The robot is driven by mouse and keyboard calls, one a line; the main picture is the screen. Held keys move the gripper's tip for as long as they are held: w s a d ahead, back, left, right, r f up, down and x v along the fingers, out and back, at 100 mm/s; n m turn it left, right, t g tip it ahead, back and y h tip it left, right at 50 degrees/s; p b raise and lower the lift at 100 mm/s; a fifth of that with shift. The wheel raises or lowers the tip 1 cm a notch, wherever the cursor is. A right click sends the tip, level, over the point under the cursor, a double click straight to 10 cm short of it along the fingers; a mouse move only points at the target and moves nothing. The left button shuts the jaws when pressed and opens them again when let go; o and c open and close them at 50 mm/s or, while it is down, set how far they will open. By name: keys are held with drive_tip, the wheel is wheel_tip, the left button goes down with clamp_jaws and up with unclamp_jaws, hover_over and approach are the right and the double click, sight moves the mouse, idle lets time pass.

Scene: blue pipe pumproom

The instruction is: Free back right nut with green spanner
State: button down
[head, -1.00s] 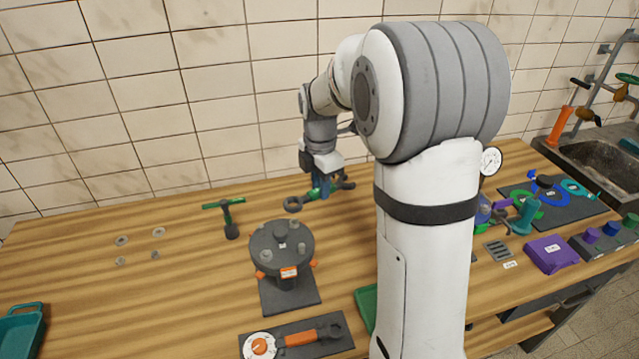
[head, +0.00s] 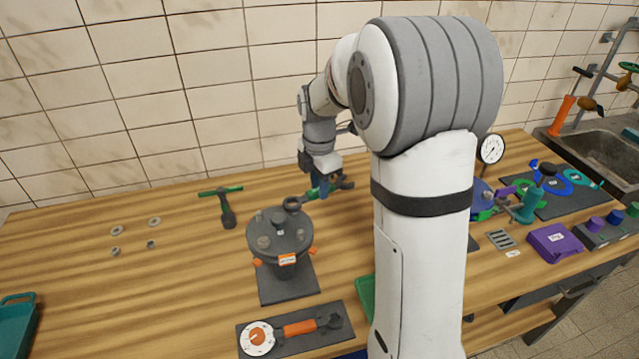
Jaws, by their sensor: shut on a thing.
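The grey round flange (head: 270,233) stands on a dark base plate (head: 288,286), with several nuts or studs on top and orange marks on its side. The green spanner (head: 315,193) lies across my gripper (head: 323,186), which is shut on it. The spanner's dark ring end (head: 292,204) is at the back right edge of the flange top. It covers the back right nut, and I cannot tell whether the ring is around the nut or just above it. The spanner's other end (head: 345,184) points right.
A green-handled T-tool (head: 224,207) stands behind left of the flange. Several washers or nuts (head: 117,230) lie at the left. A purple box (head: 553,243) is at right. The table between washers and flange is clear.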

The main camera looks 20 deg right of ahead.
drive_tip(key=shift+f+b, duration=0.45)
drive_tip(key=shift+f, duration=0.25)
drive_tip(key=shift+f, duration=0.15)
drive_tip(key=w+n, duration=0.1)
drive_tip(key=n, duration=0.1)
drive_tip(key=w+a+n, duration=0.1)
drive_tip(key=n, duration=0.1)
drive_tip(key=shift+w+a+n+p, duration=0.1)
drive_tip(key=shift+w+n+p, duration=0.15)
drive_tip(key=shift+n+p, duration=0.1)
drive_tip(key=shift+r+p, duration=0.3)
drive_tip(key=shift+r, duration=0.1)
wheel_tip(320, 180, up, 3)
drive_tip(key=shift+r+p, duration=0.15)
drive_tip(key=shift+p, duration=1)
